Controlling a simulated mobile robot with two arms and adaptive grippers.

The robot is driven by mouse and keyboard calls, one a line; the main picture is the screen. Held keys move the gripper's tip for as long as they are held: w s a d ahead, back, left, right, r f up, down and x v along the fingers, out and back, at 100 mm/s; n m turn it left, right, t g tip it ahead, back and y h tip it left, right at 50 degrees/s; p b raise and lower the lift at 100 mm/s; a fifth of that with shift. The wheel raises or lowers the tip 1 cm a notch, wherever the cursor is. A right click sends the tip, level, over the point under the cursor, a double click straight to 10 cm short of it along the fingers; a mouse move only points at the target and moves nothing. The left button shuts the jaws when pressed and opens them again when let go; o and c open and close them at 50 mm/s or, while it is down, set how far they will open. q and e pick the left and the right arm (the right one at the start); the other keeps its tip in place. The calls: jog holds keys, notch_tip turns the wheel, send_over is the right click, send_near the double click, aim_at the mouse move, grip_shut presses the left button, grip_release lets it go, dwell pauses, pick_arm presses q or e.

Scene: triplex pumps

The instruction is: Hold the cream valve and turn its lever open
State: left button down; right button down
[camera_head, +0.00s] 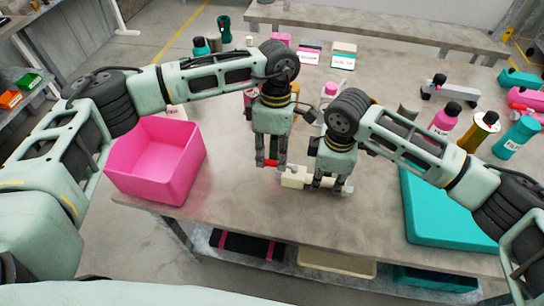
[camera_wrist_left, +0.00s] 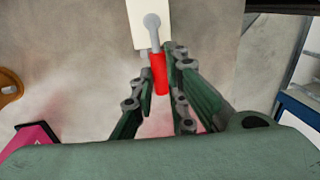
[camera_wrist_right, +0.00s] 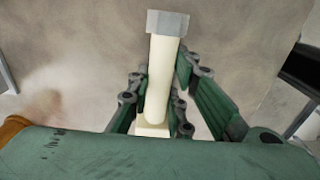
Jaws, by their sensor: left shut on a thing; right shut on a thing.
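The cream valve (camera_head: 294,180) is near the front edge of the table, between my two grippers. My right gripper (camera_head: 329,186) is shut on its body, which runs between the fingers in the right wrist view (camera_wrist_right: 162,80) and has a grey end piece. The red lever (camera_wrist_left: 159,74) hangs from a grey pivot on the valve in the left wrist view. My left gripper (camera_head: 272,163) is shut on this lever, with a finger on either side of it. In the head view the fingers partly hide the lever and valve.
A pink open bin (camera_head: 150,160) stands at the left table edge. A teal tray (camera_head: 445,215) lies on the right. Bottles, including a pink one (camera_head: 445,119), a gold one (camera_head: 478,131) and a teal one (camera_head: 516,138), stand behind it. Small boxes (camera_head: 343,55) are at the back.

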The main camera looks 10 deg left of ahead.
pick_arm(q)
jog(key=shift+w+a, duration=0.1)
jog(key=shift+w, duration=0.1)
dwell(0.3)
jog(key=c, duration=1.7)
grip_release()
jog(key=shift+c, duration=0.2)
jog(key=shift+s, duration=0.1)
jog(key=shift+r, duration=0.1)
notch_tip(320, 180, up, 12)
jog(key=w, duration=0.2)
jog(key=shift+w, duration=0.2)
jog(key=shift+f, duration=0.2)
pick_arm(e)
jog(key=c, duration=1.5)
grip_release()
